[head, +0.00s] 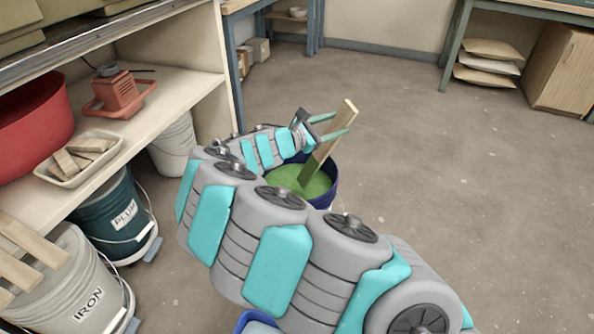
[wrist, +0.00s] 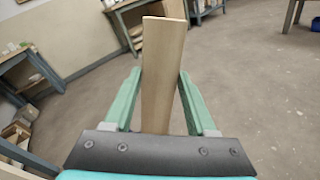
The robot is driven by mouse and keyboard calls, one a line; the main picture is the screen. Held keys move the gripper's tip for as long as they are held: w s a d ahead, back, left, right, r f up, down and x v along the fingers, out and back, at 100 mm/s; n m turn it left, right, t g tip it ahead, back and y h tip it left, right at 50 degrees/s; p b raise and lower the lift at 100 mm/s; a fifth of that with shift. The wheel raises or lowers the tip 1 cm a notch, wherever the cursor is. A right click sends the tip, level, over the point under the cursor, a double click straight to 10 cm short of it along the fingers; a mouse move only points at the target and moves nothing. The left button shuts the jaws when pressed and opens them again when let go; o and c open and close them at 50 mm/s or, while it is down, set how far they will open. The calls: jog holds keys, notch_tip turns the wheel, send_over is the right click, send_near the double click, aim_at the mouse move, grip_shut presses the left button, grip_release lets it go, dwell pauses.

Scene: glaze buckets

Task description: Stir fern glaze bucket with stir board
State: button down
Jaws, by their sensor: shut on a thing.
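The stir board (head: 325,148) is a pale flat wooden board. It leans to the upper right, its lower end standing in green glaze (head: 288,178) in a dark blue bucket (head: 329,196). My gripper (head: 335,126) is shut on the board's upper part, above the bucket rim. In the wrist view the board (wrist: 163,70) runs up between the two green fingers of my gripper (wrist: 160,95). My own arm hides the bucket's near side, so no label on it shows.
The plum bucket (head: 105,240) and the iron bucket (head: 75,305) stand at the left under a shelf (head: 190,88). The shelf holds a red tub (head: 35,125) and a white tray (head: 60,176) of blocks. Open floor (head: 450,190) lies to the right.

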aim_at(346, 105)
jog(key=shift+s+d+r, duration=0.3)
jog(key=shift+d+r, duration=0.05)
jog(key=shift+r, duration=0.75)
jog(key=shift+s+d+r, duration=0.3)
jog(key=shift+d+r, duration=0.05)
jog(key=shift+r, duration=0.8)
jog(key=shift+s+d+r, duration=0.3)
jog(key=shift+d+r, duration=0.05)
jog(key=shift+r, duration=0.75)
jog(key=shift+r, duration=0.1)
jog(key=shift+r, duration=2.45)
